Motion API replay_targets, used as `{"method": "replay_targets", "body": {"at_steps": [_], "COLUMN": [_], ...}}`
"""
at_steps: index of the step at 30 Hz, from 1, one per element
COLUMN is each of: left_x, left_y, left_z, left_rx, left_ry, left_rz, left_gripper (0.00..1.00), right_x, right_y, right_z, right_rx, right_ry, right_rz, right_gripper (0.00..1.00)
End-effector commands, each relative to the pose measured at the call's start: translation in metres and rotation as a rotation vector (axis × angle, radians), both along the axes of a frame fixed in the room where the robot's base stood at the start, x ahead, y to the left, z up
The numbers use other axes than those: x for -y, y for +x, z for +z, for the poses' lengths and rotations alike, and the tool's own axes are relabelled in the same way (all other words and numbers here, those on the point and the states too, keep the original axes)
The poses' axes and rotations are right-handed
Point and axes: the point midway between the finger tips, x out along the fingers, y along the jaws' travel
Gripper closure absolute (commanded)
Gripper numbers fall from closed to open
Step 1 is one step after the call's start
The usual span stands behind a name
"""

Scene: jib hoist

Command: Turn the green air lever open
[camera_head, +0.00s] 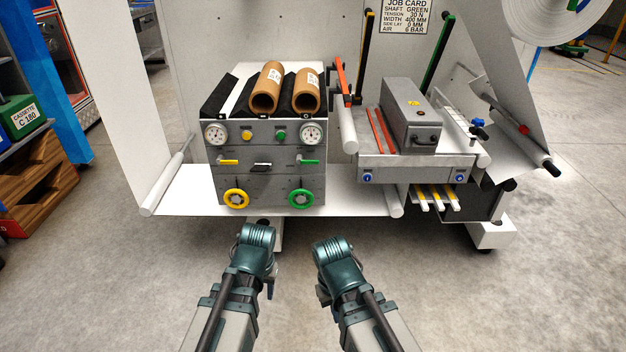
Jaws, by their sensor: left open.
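The green air lever (308,161) is a short horizontal handle at the right of the grey control panel (265,186). It sits below the right pressure gauge (312,134) and above the green handwheel (301,198). My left gripper (271,288) is low in front of the panel, well short of the lever and touching nothing. It is open, though mostly hidden by its own wrist. My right gripper (323,294) is also low and apart from the panel. Only a small dark part of it shows, so its jaws cannot be made out.
Brown cardboard cores (266,87) lie on top. A grey machine table (415,166) stands to the right. The floor before the panel is clear.

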Motion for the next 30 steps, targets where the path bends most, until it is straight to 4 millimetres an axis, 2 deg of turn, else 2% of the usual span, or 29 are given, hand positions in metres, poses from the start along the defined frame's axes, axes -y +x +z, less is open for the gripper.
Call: {"method": "replay_targets", "body": {"at_steps": [1,5,8,11,12,14,15,17,18,21,24,27,30], "left_x": [-0.008,-0.029,-0.047,-0.064,-0.066,-0.063,-0.057,-0.042,-0.028,0.016,0.062,0.099,0.123], "left_y": [0.01,0.04,0.074,0.13,0.153,0.185,0.206,0.236,0.253,0.289,0.312,0.323,0.327], "left_z": [-0.033,-0.069,-0.088,-0.09,-0.08,-0.061,-0.046,-0.023,-0.006,0.03,0.056,0.07,0.077], "left_rx": [0.022,0.109,0.208,0.37,0.44,0.542,0.609,0.706,0.769,0.908,1.011,1.077,1.112], "left_ry": [0.015,0.079,0.168,0.319,0.387,0.486,0.551,0.645,0.706,0.84,0.942,1.011,1.05], "left_rz": [0.008,0.014,-0.005,-0.078,-0.123,-0.203,-0.263,-0.364,-0.438,-0.632,-0.812,-0.954,-1.044], "left_gripper": [0.5,0.5,0.5,0.5,0.5,0.5,0.5,0.5,0.5,0.5,0.5,0.5,0.5], "right_x": [0.0,0.0,0.0,0.0,0.0,0.0,0.0,0.0,0.0,0.0,0.0,0.0,0.0], "right_y": [0.0,0.0,0.0,0.0,0.0,0.0,0.0,0.0,0.0,0.0,0.0,0.0,0.0], "right_z": [-0.034,-0.075,-0.104,-0.13,-0.134,-0.136,-0.138,-0.139,-0.139,-0.139,-0.138,-0.138,-0.138], "right_rx": [0.0,0.001,0.001,0.001,0.001,0.002,0.002,0.002,0.002,0.002,0.001,0.001,0.001], "right_ry": [0.0,-0.001,-0.001,-0.001,-0.001,-0.001,-0.001,-0.001,-0.001,-0.001,-0.001,-0.001,-0.001], "right_rz": [0.001,0.002,0.004,0.005,0.005,0.005,0.005,0.005,0.005,0.006,0.006,0.006,0.005], "right_gripper": [1.0,1.0,1.0,1.0,1.0,1.0,1.0,1.0,1.0,1.0,1.0,1.0,1.0]}}
